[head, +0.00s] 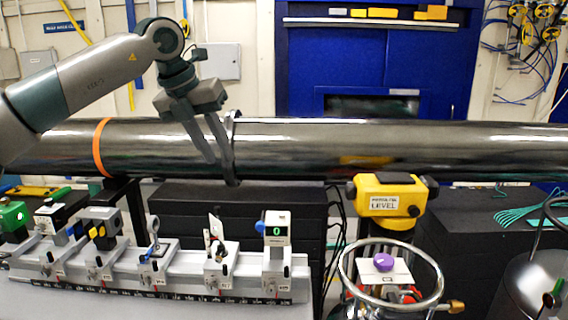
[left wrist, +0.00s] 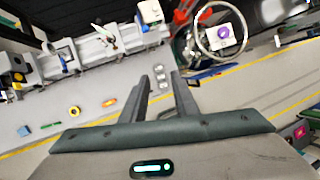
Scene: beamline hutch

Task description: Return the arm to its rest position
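My left arm (head: 85,83) comes in from the left of the head view, raised in front of the large dark beam pipe (head: 330,147). My left gripper (head: 216,157) hangs from it with its fingers pointing down, above the bench rail. In the left wrist view, the two fingers of my left gripper (left wrist: 160,76) stand apart with nothing held between them. The grey floor and a few small bench items show beyond them. My right arm and right gripper are in neither view.
An optical rail (head: 190,282) with several mounts stands below the gripper. A yellow level (head: 390,199) and a vessel with a metal ring (head: 440,277) stand to the right. A blue cabinet (head: 430,60) is behind the pipe. The wrist view also shows the ring (left wrist: 243,38).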

